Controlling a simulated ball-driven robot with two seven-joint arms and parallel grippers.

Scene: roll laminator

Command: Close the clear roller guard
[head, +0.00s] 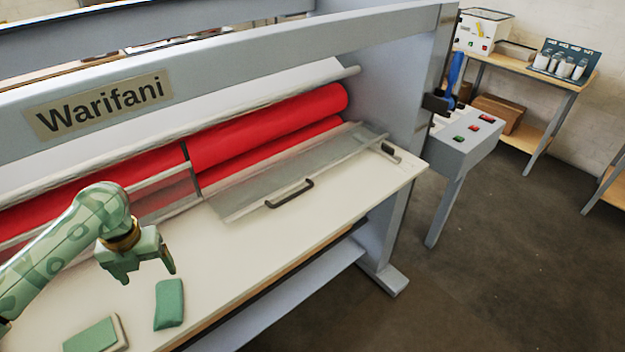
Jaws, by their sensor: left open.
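The clear roller guard (275,180) is a see-through panel on the right half of the laminator. It slopes down and out from the red rollers (268,126) over the cream table, with its dark handle (289,194) on the lower front edge. The rollers behind it are exposed. A second clear panel (165,196) stands in front of the rollers to the left. My left gripper (148,268) is open and empty above the table at the left, well apart from the handle. My right gripper is not in view.
A green block (169,304) and a green-and-cream pad (95,336) lie on the table (235,252) below my left gripper. The table between gripper and handle is clear. A grey control box (468,140) with buttons and a blue-handled lever (455,75) stand at right.

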